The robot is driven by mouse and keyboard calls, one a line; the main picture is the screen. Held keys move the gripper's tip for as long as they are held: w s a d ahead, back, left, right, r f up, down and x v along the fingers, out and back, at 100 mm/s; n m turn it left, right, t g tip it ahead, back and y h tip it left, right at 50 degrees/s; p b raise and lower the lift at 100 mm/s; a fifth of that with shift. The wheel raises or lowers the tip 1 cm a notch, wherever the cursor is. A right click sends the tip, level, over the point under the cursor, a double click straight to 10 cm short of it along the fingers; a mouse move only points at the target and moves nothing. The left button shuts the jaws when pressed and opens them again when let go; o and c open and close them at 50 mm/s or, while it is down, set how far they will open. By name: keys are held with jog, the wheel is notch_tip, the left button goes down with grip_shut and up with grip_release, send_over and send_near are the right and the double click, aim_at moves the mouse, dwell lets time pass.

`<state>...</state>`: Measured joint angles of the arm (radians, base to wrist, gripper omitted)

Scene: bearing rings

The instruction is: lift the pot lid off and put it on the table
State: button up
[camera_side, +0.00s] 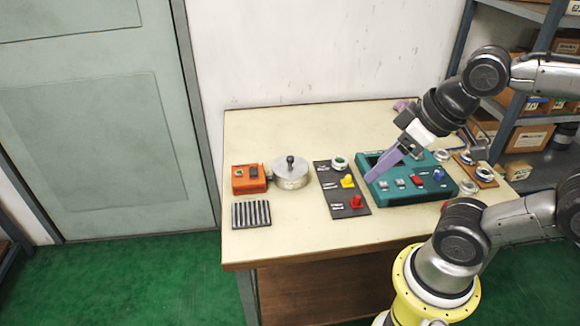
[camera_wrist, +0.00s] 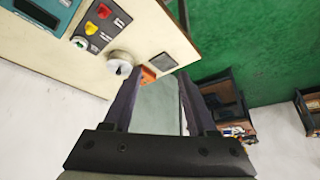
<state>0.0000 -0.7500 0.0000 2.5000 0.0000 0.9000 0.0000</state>
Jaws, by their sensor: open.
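The pot (camera_side: 292,183) is a low, pale metal cylinder on the left half of the table, in the side view. Its lid (camera_side: 281,163) sits on top, with a dark round knob (camera_side: 290,160) standing up from the middle. In the wrist view the pot (camera_wrist: 117,56) shows small, left of my fingers. My gripper (camera_side: 371,179) has purple fingers and hangs over the teal box, to the right of the pot and well apart from it. In the wrist view my gripper (camera_wrist: 159,77) is open, with nothing between its fingers.
A dark panel (camera_side: 335,202) with coloured knobs lies between the pot and the teal box (camera_side: 420,193). An orange box (camera_side: 249,180) stands close left of the pot, with a ribbed block (camera_side: 251,214) in front. Bare table (camera_side: 290,225) lies in front of the pot.

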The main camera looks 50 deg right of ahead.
dwell(0.3)
jog(key=w+r+n, duration=0.7)
jog(key=n, duration=0.4)
jog(key=n+g, duration=0.6)
jog(key=n, duration=0.1)
send_over(290, 157)
jog(key=f, duration=2.3)
jog(key=shift+s+a, duration=0.2)
jog(key=shift+w+d+f, duration=0.1)
jog(key=shift+f, duration=1.45)
jog(key=shift+w+d+f, duration=0.1)
jog(key=shift+f, duration=1.4)
